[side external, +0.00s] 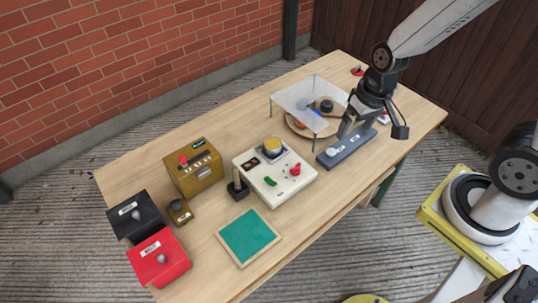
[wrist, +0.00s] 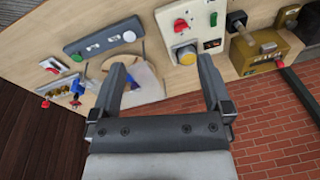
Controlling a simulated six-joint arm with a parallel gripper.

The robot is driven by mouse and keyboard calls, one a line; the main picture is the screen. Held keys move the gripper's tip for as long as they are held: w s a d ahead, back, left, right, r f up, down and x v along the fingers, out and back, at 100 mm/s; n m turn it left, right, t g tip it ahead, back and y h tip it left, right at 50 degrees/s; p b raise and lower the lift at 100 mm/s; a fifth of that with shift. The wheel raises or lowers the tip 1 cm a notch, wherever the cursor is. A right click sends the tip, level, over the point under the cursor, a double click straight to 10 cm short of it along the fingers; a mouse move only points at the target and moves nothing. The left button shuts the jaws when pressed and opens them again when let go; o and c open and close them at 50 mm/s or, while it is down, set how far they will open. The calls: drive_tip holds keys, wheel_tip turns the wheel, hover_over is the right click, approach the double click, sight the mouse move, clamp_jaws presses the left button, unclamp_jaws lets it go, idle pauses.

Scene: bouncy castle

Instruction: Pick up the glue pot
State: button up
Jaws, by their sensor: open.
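I cannot pick out the glue pot for certain. A round wooden tray (side external: 296,126) sits under a clear raised cover (side external: 305,94) at the back right of the table. A dark round thing (side external: 326,106) and an orange thing (side external: 302,123) show through the cover, too small to name. In the wrist view, my two fingers (wrist: 160,74) stand wide apart. The left finger hides part of the wooden tray (wrist: 106,66).
A white control panel (side external: 256,182) with yellow, red and green knobs stands mid-table. A brass box (side external: 196,170), a black box (side external: 136,216), a red box (side external: 160,258) and a teal pad (side external: 248,237) lie left. Small red-topped things (side external: 358,70) sit at the back right.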

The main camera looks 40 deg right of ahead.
sight(276, 144)
drive_tip(key=w+a+f+m+t+y, duration=0.1)
drive_tip(key=w+f+m+y, duration=0.2)
drive_tip(key=m, duration=0.3)
drive_tip(key=w+a+f+m+t+y, duration=0.1)
drive_tip(key=w+a+f+m+y, duration=0.1)
drive_tip(key=w+f+m, duration=0.3)
drive_tip(key=w+a+f+m+t+y, duration=0.1)
drive_tip(key=w+f+m+y, duration=0.3)
drive_tip(key=m, duration=0.5)
drive_tip(key=shift+w+a+f+t+y, duration=0.1)
drive_tip(key=shift+a+f+t+y, duration=0.15)
drive_tip(key=shift+f, duration=0.2)
drive_tip(key=shift+w+a+f+t+y, duration=0.1)
drive_tip(key=shift+a+f+t+y, duration=0.05)
drive_tip(key=shift+f+t, duration=0.25)
drive_tip(key=w+d+f+m+t+h, duration=0.1)
drive_tip(key=f+m, duration=0.1)
drive_tip(key=w+d+f+m+t, duration=0.1)
drive_tip(key=d+m+t, duration=0.1)
drive_tip(key=w+d+f+m+t+h, duration=0.1)
drive_tip(key=w+d+f+m+t, duration=0.1)
drive_tip(key=shift+d+f+m+h, duration=0.25)
drive_tip(key=shift+f+m+h, duration=0.05)
drive_tip(key=shift+f, duration=0.05)
drive_tip(key=shift+x, duration=1.35)
drive_tip(key=shift+x, duration=2.55)
drive_tip(key=shift+r, duration=0.1)
